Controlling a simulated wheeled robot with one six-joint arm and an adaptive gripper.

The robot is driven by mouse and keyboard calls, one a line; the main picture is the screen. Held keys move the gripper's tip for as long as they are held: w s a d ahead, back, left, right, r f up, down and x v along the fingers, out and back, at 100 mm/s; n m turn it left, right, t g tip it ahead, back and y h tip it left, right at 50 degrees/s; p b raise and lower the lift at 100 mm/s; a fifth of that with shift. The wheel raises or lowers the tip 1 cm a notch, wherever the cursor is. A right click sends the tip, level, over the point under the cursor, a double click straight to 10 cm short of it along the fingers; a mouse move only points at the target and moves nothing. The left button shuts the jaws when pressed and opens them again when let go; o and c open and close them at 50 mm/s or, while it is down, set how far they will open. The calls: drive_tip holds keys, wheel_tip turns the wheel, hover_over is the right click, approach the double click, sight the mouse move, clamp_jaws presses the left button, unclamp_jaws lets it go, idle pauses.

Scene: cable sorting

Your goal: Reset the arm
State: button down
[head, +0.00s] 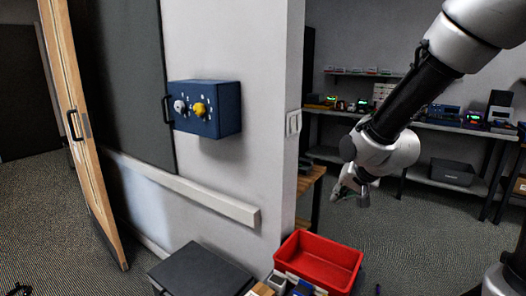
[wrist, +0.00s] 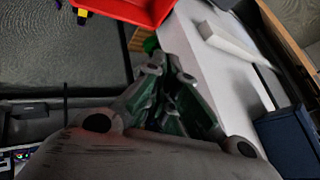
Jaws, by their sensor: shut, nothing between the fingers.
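My arm comes in from the upper right of the head view and bends down at the wrist. My gripper (head: 350,195) hangs in the air to the right of the white wall's edge, above and behind the red bin (head: 318,262). In the wrist view my gripper (wrist: 165,75) has its fingers close together, shut, with nothing visible held between them. The red bin also shows at the top of the wrist view (wrist: 125,8), apart from the fingers.
A blue control box (head: 225,108) with a grey and a yellow knob is mounted on the white wall. A dark grey lidded box (head: 200,272) sits at lower left of the bin. Shelves (head: 440,125) with devices stand at the back. A wooden door (head: 75,120) stands open at left.

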drive_tip(key=s+d+r+n+g, duration=0.1)
drive_tip(key=s+d+r, duration=0.2)
drive_tip(key=s, duration=0.5)
drive_tip(key=s+d+r+n+g+h, duration=0.1)
drive_tip(key=s+d+r+n, duration=0.1)
drive_tip(key=s+d+r, duration=0.2)
drive_tip(key=s+d+r+n+g+h, duration=0.1)
drive_tip(key=s+d+r, duration=0.3)
drive_tip(key=s, duration=0.7)
drive_tip(key=shift+s+d+n, duration=0.3)
drive_tip(key=shift+s+d, duration=0.05)
drive_tip(key=shift+d, duration=1)
